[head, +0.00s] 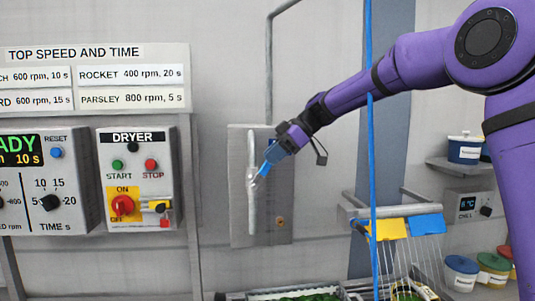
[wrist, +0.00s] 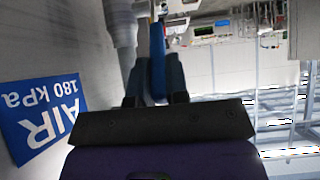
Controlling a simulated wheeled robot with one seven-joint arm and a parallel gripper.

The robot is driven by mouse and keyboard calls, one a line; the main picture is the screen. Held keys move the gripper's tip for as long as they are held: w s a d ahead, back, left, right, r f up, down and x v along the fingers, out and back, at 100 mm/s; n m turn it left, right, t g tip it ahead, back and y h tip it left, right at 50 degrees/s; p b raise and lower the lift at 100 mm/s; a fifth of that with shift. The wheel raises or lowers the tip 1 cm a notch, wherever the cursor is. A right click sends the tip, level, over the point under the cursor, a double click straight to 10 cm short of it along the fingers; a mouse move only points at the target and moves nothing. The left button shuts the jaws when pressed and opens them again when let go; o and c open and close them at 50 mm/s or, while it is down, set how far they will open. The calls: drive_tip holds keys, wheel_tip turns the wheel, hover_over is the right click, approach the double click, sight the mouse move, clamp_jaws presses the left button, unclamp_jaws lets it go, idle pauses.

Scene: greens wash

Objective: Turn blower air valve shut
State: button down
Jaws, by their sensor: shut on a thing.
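The blower air valve has a blue lever (head: 267,166) on a pale vertical pipe (head: 252,212) in front of a grey wall panel (head: 240,150). The lever slants up and right from the valve body (head: 252,181), neither in line with the pipe nor square across it. My gripper (head: 271,156) comes in from the upper right and is shut on the lever. In the wrist view my gripper (wrist: 154,84) has its dark fingers on both sides of the blue lever (wrist: 157,55). The gripper partly hides the lever in the head view.
A blue AIR 180 kPa label (wrist: 42,117) is beside the pipe. The dryer box (head: 136,178) with a red switch is left of the panel. A blue hanging cord (head: 373,190) passes by my arm. A wire rack (head: 405,255) stands at the lower right.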

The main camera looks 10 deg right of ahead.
sight(267, 173)
drive_tip(key=d+f+y, duration=0.1)
drive_tip(key=y, duration=0.1)
drive_tip(key=d+f+y, duration=0.2)
drive_tip(key=y, duration=0.1)
drive_tip(key=shift+d+f+y, duration=0.5)
drive_tip(key=shift+f+y, duration=0.55)
drive_tip(key=shift+y, duration=0.2)
drive_tip(key=shift+d+f+y, duration=0.2)
drive_tip(key=shift+f+y, duration=0.6)
drive_tip(key=shift+y, duration=0.2)
drive_tip(key=shift+d+f+y, duration=0.2)
drive_tip(key=shift+f+y, duration=0.55)
drive_tip(key=shift+y, duration=0.2)
drive_tip(key=c, duration=1.4)
unclamp_jaws()
drive_tip(key=v, duration=1)
drive_tip(key=shift+d+f, duration=0.2)
drive_tip(key=shift+d, duration=0.15)
